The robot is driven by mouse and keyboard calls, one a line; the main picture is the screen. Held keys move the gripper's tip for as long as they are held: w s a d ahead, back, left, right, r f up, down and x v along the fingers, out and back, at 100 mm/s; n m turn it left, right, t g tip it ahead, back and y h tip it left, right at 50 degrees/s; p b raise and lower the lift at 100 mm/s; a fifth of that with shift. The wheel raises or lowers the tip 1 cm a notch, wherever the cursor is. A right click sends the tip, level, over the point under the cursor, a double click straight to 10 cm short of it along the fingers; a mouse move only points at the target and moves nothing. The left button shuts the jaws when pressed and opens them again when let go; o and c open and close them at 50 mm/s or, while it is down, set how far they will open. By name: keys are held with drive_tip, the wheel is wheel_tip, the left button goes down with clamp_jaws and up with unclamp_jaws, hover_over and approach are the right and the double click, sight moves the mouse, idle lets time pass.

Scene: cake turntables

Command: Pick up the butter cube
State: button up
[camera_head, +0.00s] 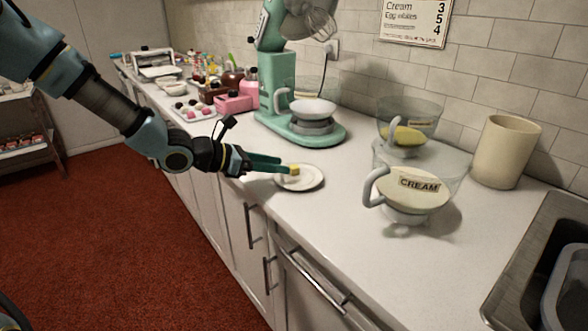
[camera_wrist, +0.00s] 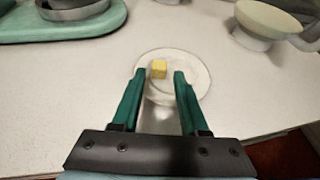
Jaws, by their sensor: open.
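The butter cube (camera_head: 295,169) is a small yellow block on a white plate (camera_head: 311,183) near the counter's front edge. In the wrist view the butter cube (camera_wrist: 159,69) lies left of the plate's middle, and the plate (camera_wrist: 197,62) shows around it. My gripper (camera_head: 288,165) reaches in from the left, with its teal fingers over the plate. In the wrist view my gripper (camera_wrist: 160,73) is open and empty, its fingertips at either side of the cube in the picture, the left one closer. I cannot tell whether a finger touches the cube.
A teal stand mixer (camera_head: 278,85) stands behind the plate. A glass jug labelled CREAM (camera_head: 415,190) stands to the right, with another jug (camera_head: 403,135) behind it. A beige canister (camera_head: 505,152) and a sink (camera_head: 540,265) are farther right. The counter around the plate is clear.

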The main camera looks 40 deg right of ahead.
sight(291, 167)
drive_tip(key=p+x, duration=0.1)
drive_tip(key=x, duration=0.3)
drive_tip(key=shift+w+f, duration=0.1)
drive_tip(key=shift+c, duration=0.3)
clamp_jaws()
